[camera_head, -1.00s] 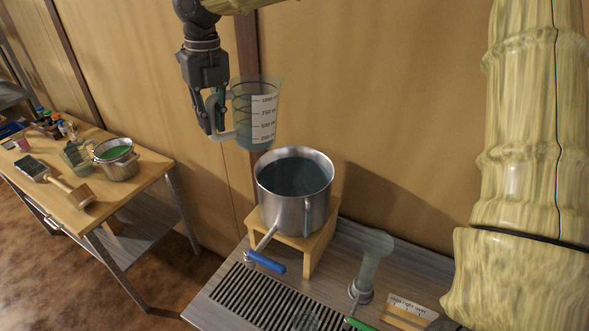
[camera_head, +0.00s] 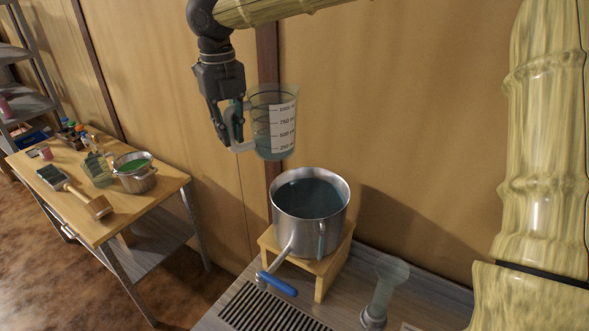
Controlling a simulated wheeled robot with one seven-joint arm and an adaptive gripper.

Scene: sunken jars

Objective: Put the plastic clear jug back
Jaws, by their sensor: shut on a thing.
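The clear plastic jug (camera_head: 266,128), with a measuring scale on a white band, hangs upright in the air above and a little left of a steel pot. My gripper (camera_head: 236,138) is shut on the jug's handle at its left side. The jug is see-through with a bluish tint; I cannot tell whether it holds liquid. Its base is apart from the pot's rim.
The steel pot (camera_head: 290,222) of dark liquid stands on a small wooden stand (camera_head: 326,266) on a counter with a drain grille (camera_head: 262,311) and a blue-handled tap (camera_head: 280,284).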

